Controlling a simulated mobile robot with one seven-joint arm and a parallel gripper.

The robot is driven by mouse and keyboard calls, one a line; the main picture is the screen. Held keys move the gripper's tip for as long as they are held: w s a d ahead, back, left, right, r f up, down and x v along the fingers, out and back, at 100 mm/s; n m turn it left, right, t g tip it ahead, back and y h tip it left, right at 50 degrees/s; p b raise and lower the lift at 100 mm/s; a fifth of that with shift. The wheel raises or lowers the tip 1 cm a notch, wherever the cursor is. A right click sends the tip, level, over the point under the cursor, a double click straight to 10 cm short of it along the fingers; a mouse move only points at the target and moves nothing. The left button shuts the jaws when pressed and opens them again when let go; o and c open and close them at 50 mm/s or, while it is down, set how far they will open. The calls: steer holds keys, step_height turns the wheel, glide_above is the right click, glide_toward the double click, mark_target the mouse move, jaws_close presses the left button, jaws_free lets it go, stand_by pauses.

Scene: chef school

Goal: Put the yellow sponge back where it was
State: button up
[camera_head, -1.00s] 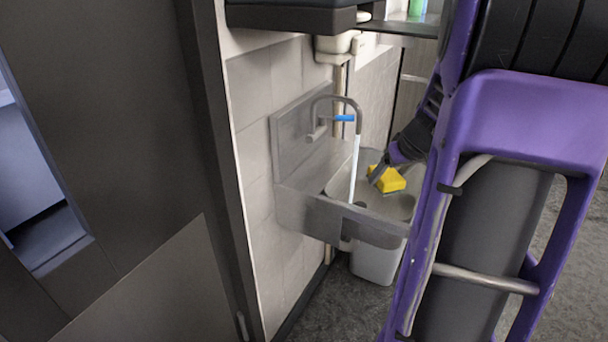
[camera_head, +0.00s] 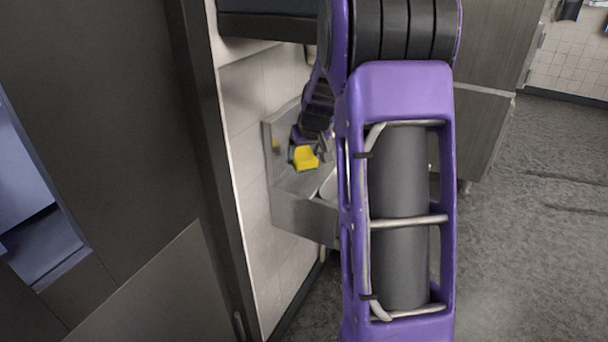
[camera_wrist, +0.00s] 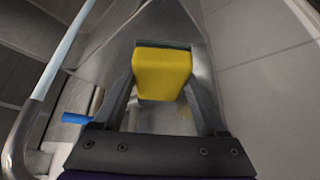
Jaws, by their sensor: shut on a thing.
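The yellow sponge (camera_head: 305,158) is held in my gripper (camera_head: 307,150) over the left part of the metal sink (camera_head: 298,213). In the wrist view the sponge (camera_wrist: 161,72) sits between the two fingers of my gripper (camera_wrist: 161,80), which are shut on it. Sink metal shows around and behind the sponge there. I cannot tell whether the sponge touches the sink. My arm hides the right part of the sink and the tap in the head view.
The tap pipe (camera_wrist: 24,135) with a blue lever (camera_wrist: 77,118) and a pale water stream (camera_wrist: 65,45) are at the left in the wrist view. A tiled wall (camera_head: 250,110) borders the sink. A dark cabinet (camera_head: 100,130) stands at left. Open floor (camera_head: 530,220) lies right.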

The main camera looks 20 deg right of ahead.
mark_target(302, 183)
steer(key=f, duration=0.3)
steer(key=f+b, duration=0.1)
steer(key=f, duration=0.2)
steer(key=shift+s+d+f, duration=0.15)
steer(key=shift+s+f, duration=0.05)
steer(key=shift+f, duration=0.1)
steer(key=shift+w+f, duration=0.2)
steer(key=shift+f, duration=0.15)
steer(key=o, duration=1.1)
